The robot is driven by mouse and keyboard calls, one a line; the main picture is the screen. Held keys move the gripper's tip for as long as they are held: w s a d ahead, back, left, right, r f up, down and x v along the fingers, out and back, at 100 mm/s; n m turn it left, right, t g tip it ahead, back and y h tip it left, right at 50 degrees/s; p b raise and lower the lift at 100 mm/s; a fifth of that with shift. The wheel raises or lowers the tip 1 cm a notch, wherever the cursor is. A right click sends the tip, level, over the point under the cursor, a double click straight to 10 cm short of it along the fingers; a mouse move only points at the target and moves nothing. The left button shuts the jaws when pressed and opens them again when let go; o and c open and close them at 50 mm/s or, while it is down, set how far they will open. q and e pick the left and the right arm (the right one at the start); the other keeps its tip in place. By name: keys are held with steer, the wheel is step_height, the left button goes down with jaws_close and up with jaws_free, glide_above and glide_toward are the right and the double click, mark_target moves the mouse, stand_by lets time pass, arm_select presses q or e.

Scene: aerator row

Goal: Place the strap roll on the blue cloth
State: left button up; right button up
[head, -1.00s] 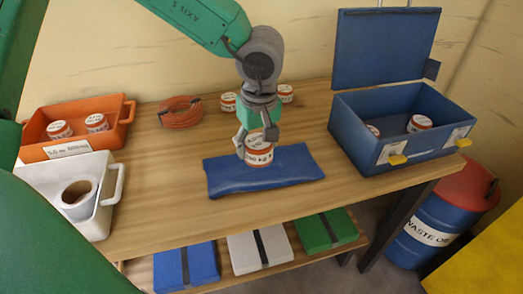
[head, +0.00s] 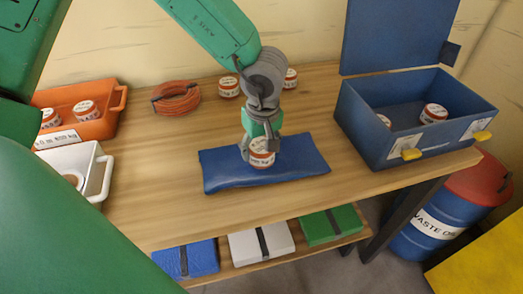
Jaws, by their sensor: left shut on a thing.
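The strap roll, a short orange-and-white cylinder with a printed label (head: 262,158), is in my left gripper (head: 259,147). The gripper points down with its fingers on either side of the roll and is shut on it. The roll is upright in front of the middle of the blue cloth (head: 303,163), a flat padded piece on the wooden table. I cannot tell whether its underside touches the cloth. The fingers hide part of the roll. My right gripper is not in view.
An orange bin (head: 105,124), a white bin (head: 97,168) and an orange coil (head: 176,97) are at the left. Two similar rolls (head: 229,87) stand behind the gripper. An open blue toolbox (head: 365,135) is at the right. Bare table (head: 160,190) surrounds the cloth.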

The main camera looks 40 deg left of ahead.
mark_target(263, 148)
arm_select(q)
steer(key=shift+a+f, duration=0.15)
steer(key=shift+f, duration=0.3)
steer(key=shift+a, duration=0.1)
steer(key=shift+c, duration=0.7)
steer(key=shift+d+f, duration=0.15)
steer(key=shift+d, duration=0.35)
steer(key=shift+s+f, duration=0.2)
steer(key=shift+f, duration=0.05)
steer(key=shift+c, duration=0.9)
steer(key=o, duration=1.4)
steer(key=shift+s+a+f, duration=0.1)
steer(key=shift+s, duration=0.05)
steer(key=shift+o, duration=1.1)
steer(key=shift+a+f, duration=0.15)
steer(key=shift+w+a+f, duration=0.1)
steer(key=shift+w, duration=0.4)
steer(key=r, duration=0.4)
steer(key=d+r+p, duration=0.1)
steer(key=r, duration=0.4)
steer(key=s+r+p, duration=0.1)
steer(key=r, duration=0.3)
steer(key=shift+d+r, duration=0.15)
steer(key=shift+r, duration=0.1)
steer(key=shift+d, duration=0.1)
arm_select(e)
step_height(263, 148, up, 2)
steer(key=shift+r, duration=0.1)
arm_select(q)
steer(key=shift+r, duration=0.1)
